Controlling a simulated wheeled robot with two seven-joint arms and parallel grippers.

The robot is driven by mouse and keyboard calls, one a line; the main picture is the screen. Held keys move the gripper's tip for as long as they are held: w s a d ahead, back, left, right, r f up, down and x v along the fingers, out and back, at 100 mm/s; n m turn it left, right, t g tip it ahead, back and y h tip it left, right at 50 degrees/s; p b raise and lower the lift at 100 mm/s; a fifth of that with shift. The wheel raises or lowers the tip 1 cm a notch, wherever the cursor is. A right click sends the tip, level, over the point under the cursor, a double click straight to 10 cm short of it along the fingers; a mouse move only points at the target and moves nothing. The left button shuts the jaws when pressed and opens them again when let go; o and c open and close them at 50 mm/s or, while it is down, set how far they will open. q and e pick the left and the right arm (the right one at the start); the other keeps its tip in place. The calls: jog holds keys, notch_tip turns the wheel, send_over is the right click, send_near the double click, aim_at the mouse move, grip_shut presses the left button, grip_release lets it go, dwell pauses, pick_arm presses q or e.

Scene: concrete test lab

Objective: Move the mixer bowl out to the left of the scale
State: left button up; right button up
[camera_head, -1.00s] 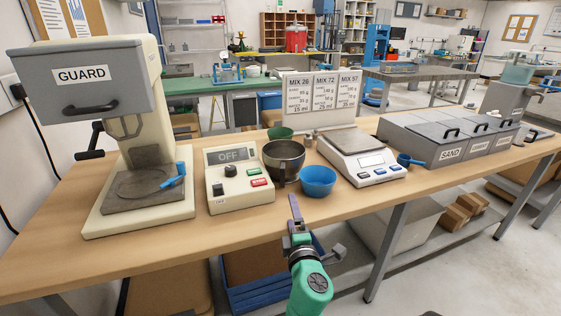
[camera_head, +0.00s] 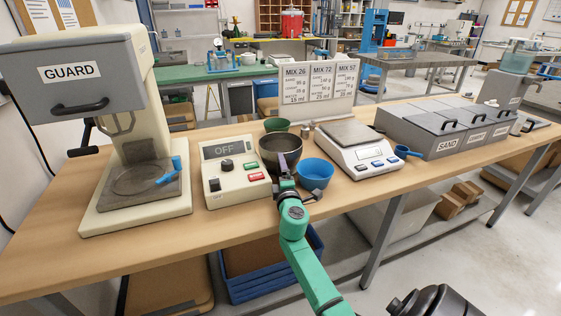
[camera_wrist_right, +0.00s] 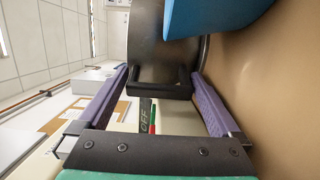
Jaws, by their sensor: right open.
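The mixer bowl (camera_head: 270,148) is a dark metal bowl with a handle. It stands on the table between the control box and the scale (camera_head: 361,154), to the scale's left. My right gripper (camera_head: 284,163) is at the bowl's front. In the right wrist view its two purple fingers (camera_wrist_right: 159,80) are open, one on each side of the bowl's dark handle (camera_wrist_right: 160,88). The bowl's wall (camera_wrist_right: 160,45) fills the space just beyond. Whether a finger touches the handle cannot be told. My left gripper is not in view.
A blue bowl (camera_head: 316,175) stands close to the mixer bowl's right; a green bowl (camera_head: 276,124) is behind. The control box (camera_head: 234,172) reads OFF. The mixer (camera_head: 135,180) with its GUARD stands at far left. A mix sign (camera_head: 320,85) stands behind. Grey bins (camera_head: 440,130) are right.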

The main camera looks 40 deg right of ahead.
jog(key=shift+w+d+f, duration=0.1)
jog(key=shift+w+d, duration=0.05)
jog(key=shift+w, duration=0.1)
jog(key=shift+s, duration=0.1)
grip_shut()
jog(key=shift+r, duration=0.25)
